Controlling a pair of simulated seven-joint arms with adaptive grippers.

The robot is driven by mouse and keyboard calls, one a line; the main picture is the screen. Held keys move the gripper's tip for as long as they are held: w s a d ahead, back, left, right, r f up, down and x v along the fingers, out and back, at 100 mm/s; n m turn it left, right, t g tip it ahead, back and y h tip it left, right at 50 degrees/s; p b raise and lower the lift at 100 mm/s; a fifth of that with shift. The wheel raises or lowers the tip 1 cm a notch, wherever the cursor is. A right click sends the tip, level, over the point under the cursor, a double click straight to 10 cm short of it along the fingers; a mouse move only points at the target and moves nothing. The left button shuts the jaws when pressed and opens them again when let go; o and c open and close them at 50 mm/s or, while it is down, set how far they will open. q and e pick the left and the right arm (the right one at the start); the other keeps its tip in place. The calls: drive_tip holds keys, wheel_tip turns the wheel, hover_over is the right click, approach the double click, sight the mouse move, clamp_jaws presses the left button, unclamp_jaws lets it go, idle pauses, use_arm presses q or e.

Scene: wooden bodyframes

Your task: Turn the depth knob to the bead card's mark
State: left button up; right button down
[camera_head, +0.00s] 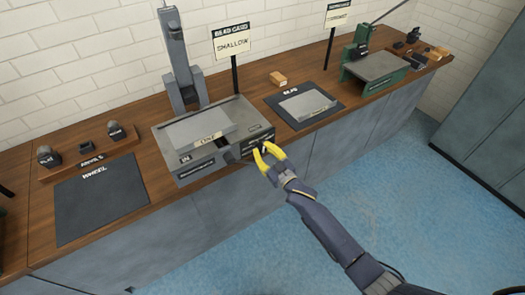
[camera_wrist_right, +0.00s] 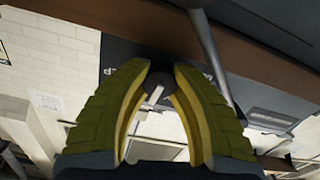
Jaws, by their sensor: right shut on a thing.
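The bead card (camera_head: 230,41) stands on a post behind the grey machine and reads "SHALLOW". The grey machine (camera_head: 190,164) sits at the bench's front edge, with a dark panel on its front right. My right gripper (camera_head: 264,151) is at that panel, its yellow fingers shut on the depth knob. In the right wrist view the dark round knob (camera_wrist_right: 158,88) with a pale pointer sits between the fingertips. The fingers hide part of the knob and its marks, so I cannot read its setting. My left gripper is not in view.
A dark mat with a grey plate (camera_head: 307,104) lies right of the machine. A green machine (camera_head: 375,66) stands farther right. A "WHEEL" mat (camera_head: 100,204) and a wooden rack with dark tools (camera_head: 88,164) are at left. The blue floor in front is clear.

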drive_tip(key=shift+f+n, duration=0.15)
drive_tip(key=shift+n, duration=0.45)
drive_tip(key=c, duration=1)
unclamp_jaws()
drive_tip(key=shift+m, duration=1.3)
drive_tip(key=shift+s+d+m, duration=0.1)
drive_tip(key=shift+s+m, duration=0.15)
drive_tip(key=shift+m, duration=0.35)
drive_tip(key=v, duration=1.7)
drive_tip(key=d+f+g+h, duration=0.1)
drive_tip(key=d+f, duration=0.3)
drive_tip(key=f, duration=0.5)
drive_tip(key=d+f+g+h, duration=0.1)
drive_tip(key=d+f+h, duration=0.2)
drive_tip(key=f, duration=0.7)
drive_tip(key=shift+d+f+n+g+h, duration=0.3)
drive_tip(key=shift+d+h, duration=0.1)
drive_tip(key=shift+d, duration=0.7)
